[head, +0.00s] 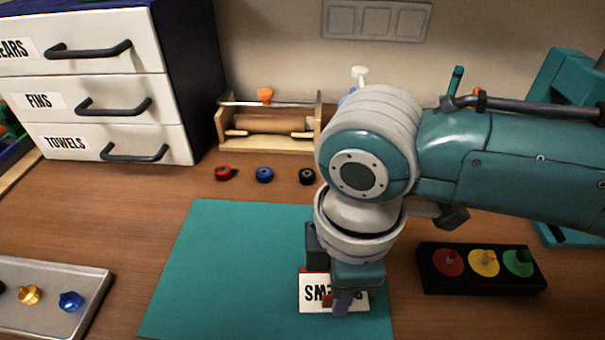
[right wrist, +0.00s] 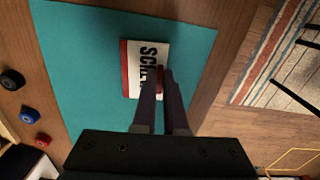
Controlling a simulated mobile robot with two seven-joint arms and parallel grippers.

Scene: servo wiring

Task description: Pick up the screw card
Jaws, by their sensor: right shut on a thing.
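The screw card (head: 310,302) is white with black "SCREWS" lettering, partly covered, and a red edge. It is over the right part of the teal mat (head: 215,265); I cannot tell whether it touches the mat. My right gripper (head: 342,302) points down and is shut on the screw card. In the right wrist view, the two fingertips (right wrist: 160,85) meet at the screw card (right wrist: 133,60) and hide the end of its lettering. My left gripper is not in view.
A drawer cabinet (head: 110,85) stands at the back left. Red, blue and black spools (head: 264,175) lie behind the mat. A metal tray (head: 50,310) is at the front left. A black block with red, yellow and green knobs (head: 482,285) is right of the mat. The mat's left part is clear.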

